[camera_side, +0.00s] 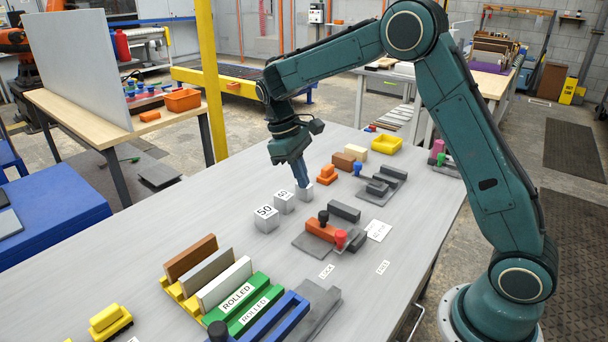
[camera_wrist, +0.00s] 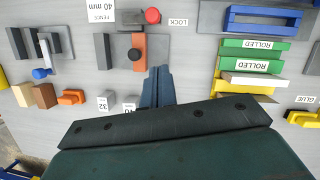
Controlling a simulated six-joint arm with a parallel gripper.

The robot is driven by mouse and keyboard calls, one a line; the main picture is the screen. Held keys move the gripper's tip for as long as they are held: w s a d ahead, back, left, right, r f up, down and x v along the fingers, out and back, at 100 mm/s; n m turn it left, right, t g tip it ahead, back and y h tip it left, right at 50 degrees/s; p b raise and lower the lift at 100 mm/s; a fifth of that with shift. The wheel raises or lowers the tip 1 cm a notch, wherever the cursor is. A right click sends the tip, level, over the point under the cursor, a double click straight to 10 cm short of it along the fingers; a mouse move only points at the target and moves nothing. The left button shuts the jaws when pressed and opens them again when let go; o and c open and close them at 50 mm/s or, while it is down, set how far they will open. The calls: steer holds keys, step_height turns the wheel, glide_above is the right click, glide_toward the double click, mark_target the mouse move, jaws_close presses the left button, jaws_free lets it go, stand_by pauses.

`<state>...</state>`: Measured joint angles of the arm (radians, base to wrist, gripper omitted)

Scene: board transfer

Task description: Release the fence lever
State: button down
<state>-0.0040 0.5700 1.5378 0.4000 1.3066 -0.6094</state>
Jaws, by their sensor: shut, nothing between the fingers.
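The fence fixture is a grey plate (camera_side: 312,246) with an orange block (camera_side: 320,231) and a black knob (camera_side: 323,217). A red-knobbed lever (camera_side: 340,238) stands at its edge; the red knob also shows in the wrist view (camera_wrist: 152,15), beside the LOCK label (camera_wrist: 180,21). A LOCK label (camera_side: 326,271) and a second small label (camera_side: 383,267) lie on the table in the side view.
Labelled grey blocks (camera_side: 266,219) stand beside the gripper. An orange piece (camera_side: 327,175) and a fixture with a blue knob (camera_side: 380,186) are behind. Green ROLLED bars (camera_side: 240,297) and a rack of boards stand in front. Bare table lies around the small labels.

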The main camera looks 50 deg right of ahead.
steer(key=shift+w+f+g, duration=0.15)
steer(key=shift+w+f, duration=0.1)
steer(key=shift+f, duration=0.35)
steer(key=shift+w+f+g, duration=0.1)
steer(key=shift+w+f, duration=0.2)
steer(key=shift+f, duration=0.3)
steer(key=shift+w+f+g, duration=0.15)
steer(key=shift+w+f, duration=0.1)
steer(key=shift+f, duration=0.35)
steer(key=x, duration=0.7)
steer(key=s+x, duration=0.1)
steer(key=x, duration=0.2)
steer(key=shift+d, duration=0.15)
steer(key=shift+s+d, duration=0.2)
steer(key=shift+s, duration=0.55)
steer(key=shift+s+d, duration=0.2)
steer(key=shift+s, duration=0.5)
